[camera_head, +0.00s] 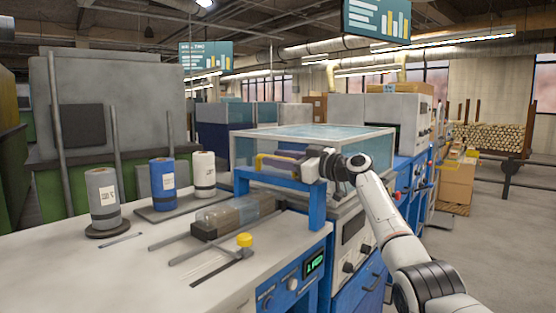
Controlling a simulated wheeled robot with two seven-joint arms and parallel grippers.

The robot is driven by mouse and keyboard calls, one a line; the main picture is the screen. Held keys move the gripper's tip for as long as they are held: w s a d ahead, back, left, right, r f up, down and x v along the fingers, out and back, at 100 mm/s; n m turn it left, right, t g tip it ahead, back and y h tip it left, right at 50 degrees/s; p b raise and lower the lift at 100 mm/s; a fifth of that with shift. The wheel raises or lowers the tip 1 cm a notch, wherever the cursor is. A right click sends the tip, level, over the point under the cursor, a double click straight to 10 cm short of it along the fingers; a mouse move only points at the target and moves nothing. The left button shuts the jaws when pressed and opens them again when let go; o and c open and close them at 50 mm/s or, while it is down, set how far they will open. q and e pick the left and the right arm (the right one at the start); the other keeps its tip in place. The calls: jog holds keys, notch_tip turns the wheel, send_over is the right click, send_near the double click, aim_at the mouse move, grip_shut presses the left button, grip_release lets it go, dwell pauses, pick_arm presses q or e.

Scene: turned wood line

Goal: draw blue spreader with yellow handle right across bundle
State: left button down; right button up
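The bundle (222,216), a brownish block that looks partly wrapped in clear film, lies on the bed to the front left of the spreader. My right gripper (307,167) is at the right end of the handle, pointing left. Its fingertips are small and partly hidden, so I cannot tell whether they grip the handle. My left gripper is not in view.
Grey (103,196), blue (163,183) and white (204,173) rolls stand on the left of the pale worktop. A clear-walled box (345,142) stands behind the spreader.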

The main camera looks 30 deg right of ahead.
jog(key=shift+s+d+f, duration=0.1)
jog(key=shift+s+d, duration=0.15)
jog(key=shift+s, duration=0.25)
jog(key=v, duration=0.8)
jog(key=shift+s+d, duration=0.1)
jog(key=shift+s, duration=0.2)
jog(key=shift+s+d, duration=0.1)
jog(key=shift+s, duration=0.15)
jog(key=shift+s, duration=0.1)
